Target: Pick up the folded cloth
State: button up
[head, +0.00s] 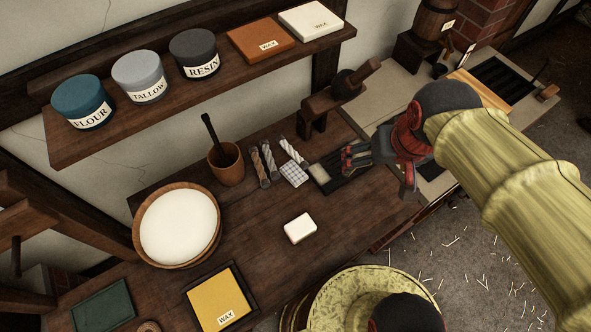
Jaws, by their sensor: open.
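A small white cloth with a dark grid pattern (294,174) lies flat on the dark wooden bench, and it looks like the folded cloth.
Rope samples (267,160) lie close behind the cloth. A wooden cup (226,168), a bowl of white stuff (179,226), a white block (300,228) and a yellow wax tray (221,298) stand around. A wooden stand (318,106) rises behind. A shelf (120,135) overhangs the back.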

jog(key=w+a+f+m+g+p, duration=0.2)
jog(key=w+a+f+g+p, duration=0.1)
jog(key=w+a+f, duration=0.5)
jog(key=m+p, duration=0.1)
jog(key=m, duration=0.7)
send_over(297, 169)
notch_tip(297, 169, down, 8)
jog(key=r, duration=0.1)
notch_tip(297, 169, down, 16)
jog(key=shift+s+r+b, duration=0.1)
jog(key=shift+b, duration=0.6)
jog(key=shift+c, duration=1.1)
jog(key=c, duration=1)
jog(key=shift+r, duration=0.15)
jog(key=shift+c, duration=0.2)
